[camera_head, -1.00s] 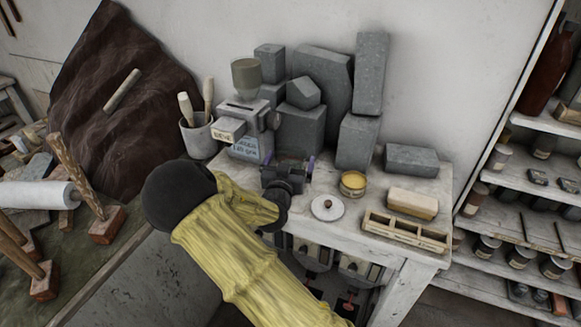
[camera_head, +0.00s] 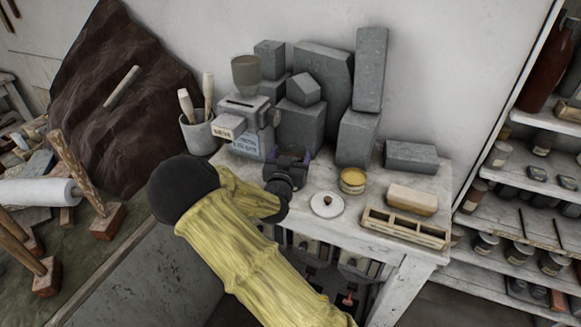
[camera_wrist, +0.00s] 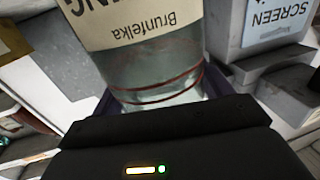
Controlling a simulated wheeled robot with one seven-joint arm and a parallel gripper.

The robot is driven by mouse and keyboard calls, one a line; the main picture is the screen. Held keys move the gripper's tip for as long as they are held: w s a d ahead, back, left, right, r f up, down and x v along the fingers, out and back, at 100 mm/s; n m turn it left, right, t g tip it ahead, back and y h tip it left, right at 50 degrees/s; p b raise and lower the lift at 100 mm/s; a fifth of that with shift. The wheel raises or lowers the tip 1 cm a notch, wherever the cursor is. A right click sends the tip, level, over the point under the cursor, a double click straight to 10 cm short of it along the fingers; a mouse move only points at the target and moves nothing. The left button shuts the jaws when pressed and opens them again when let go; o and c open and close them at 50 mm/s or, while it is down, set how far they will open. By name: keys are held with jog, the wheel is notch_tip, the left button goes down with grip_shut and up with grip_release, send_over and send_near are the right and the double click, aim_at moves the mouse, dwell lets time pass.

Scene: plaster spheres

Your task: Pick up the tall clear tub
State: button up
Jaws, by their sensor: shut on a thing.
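My gripper (camera_head: 289,157) is over the front of the white bench, left of the yellow tin, with its purple-edged fingers pointing toward the grey blocks. In the wrist view the tall clear tub (camera_wrist: 165,62) stands between the fingers, with a cream label reading "Brunfelka" upside down and thin red lines around its clear wall. My gripper is shut on the tub. In the head view I cannot make out the tub clearly. I cannot tell whether its base touches the bench.
A grey sieve dispenser (camera_head: 243,125) stands close on the left, beside a pot of tools (camera_head: 197,132). Grey blocks (camera_head: 300,125) stand behind. A yellow tin (camera_head: 352,181), a white lid (camera_head: 327,205) and a wooden tray (camera_head: 405,229) lie to the right.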

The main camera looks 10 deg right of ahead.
notch_tip(320, 180, up, 10)
jog(key=shift+b, duration=0.75)
dwell(0.4)
